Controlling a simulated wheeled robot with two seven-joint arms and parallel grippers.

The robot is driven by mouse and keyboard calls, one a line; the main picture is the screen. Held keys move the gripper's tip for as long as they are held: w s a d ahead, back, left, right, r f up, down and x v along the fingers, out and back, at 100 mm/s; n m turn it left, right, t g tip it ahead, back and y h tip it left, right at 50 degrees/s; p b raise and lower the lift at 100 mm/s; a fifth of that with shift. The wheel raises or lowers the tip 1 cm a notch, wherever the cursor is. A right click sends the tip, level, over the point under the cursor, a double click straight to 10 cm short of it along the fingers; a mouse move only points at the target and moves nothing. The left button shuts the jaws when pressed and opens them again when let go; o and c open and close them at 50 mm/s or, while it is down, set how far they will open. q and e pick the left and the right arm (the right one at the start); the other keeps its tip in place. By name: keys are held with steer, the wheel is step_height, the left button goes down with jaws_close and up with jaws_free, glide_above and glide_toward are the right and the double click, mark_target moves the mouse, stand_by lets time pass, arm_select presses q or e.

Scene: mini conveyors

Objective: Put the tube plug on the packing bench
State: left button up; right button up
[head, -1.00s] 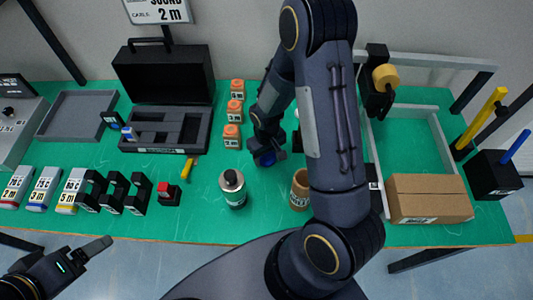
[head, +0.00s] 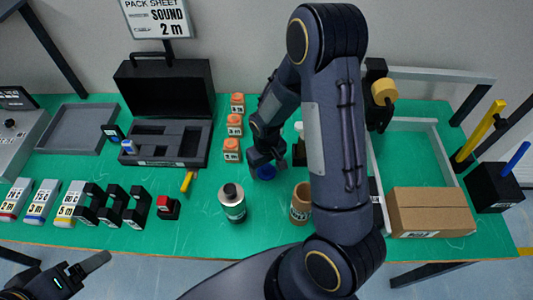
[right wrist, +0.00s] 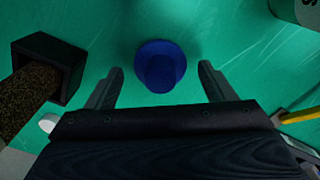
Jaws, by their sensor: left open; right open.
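A round blue piece, which I take to be the tube plug (head: 266,173), is on the green packing bench (head: 170,230) near its middle. In the right wrist view the plug (right wrist: 161,66) looks like a short blue cup, with green bench around it. My left gripper (head: 95,263) is open and empty, low at the left, off the bench's front edge.
A grey canister (head: 232,204) and a brown cup (head: 300,206) stand in front of the plug. Orange blocks (head: 234,125) stand behind-left. An open black case (head: 165,140) is left; a cardboard box (head: 430,210) is right. A dark square holder (right wrist: 48,65) is near my right fingers.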

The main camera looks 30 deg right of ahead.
mark_target(267, 166)
step_height(267, 166, up, 10)
steer(key=s+a+r+m+t+y, duration=0.1)
steer(key=s+a+r+t+y, duration=0.1)
steer(key=s+r, duration=0.5)
steer(key=s+a+r+m+t+y, duration=0.1)
steer(key=s+a+r+t, duration=0.1)
steer(key=s+r, duration=0.4)
steer(key=s+t, duration=0.1)
steer(key=s, duration=0.3)
steer(key=shift+r+t+y+b, duration=0.3)
steer(key=shift+r+y+b, duration=0.1)
steer(key=shift+s, duration=0.1)
